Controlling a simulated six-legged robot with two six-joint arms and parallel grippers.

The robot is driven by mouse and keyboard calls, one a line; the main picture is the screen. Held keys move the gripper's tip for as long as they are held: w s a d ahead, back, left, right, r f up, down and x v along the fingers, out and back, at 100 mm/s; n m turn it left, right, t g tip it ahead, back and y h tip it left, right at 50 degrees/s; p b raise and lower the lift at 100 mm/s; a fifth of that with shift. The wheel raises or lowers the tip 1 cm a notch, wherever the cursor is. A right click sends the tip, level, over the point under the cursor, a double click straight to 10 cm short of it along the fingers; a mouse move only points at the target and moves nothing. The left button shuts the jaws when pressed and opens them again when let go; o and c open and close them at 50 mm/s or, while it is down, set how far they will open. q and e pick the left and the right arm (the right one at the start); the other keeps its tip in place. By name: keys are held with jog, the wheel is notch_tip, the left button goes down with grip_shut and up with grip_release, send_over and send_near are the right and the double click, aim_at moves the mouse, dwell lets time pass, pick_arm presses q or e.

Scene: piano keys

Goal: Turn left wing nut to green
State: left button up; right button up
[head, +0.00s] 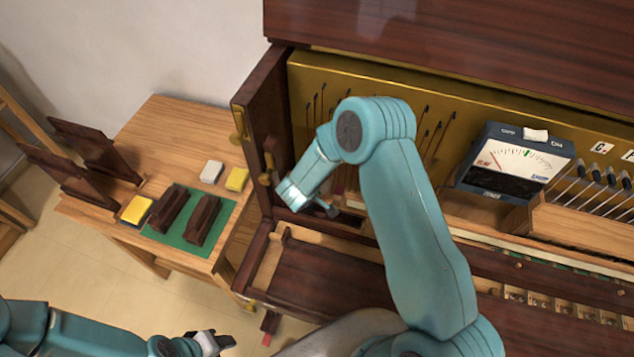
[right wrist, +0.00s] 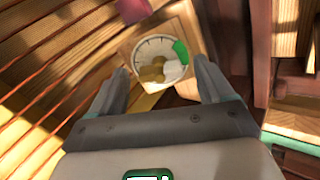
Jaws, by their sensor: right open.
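The right wrist view shows a round pale dial (right wrist: 146,48) with tick marks and a green sector (right wrist: 181,50) at its right. In the head view my right gripper (head: 327,209) is inside the piano's left end, and the dial is hidden there. My left gripper (head: 210,343) is at the bottom edge, away from the piano, its jaw opening unclear.
A meter (head: 515,160) stands on the piano at the right, beside a wooden rack of tools (head: 590,190). A wooden side table (head: 180,125) at the left holds a green mat (head: 182,236), dark blocks and yellow and white pieces. The piano's side panel (head: 255,120) stands close left of my right wrist.

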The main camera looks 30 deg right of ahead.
jog(key=v, duration=1.1)
dwell(1.1)
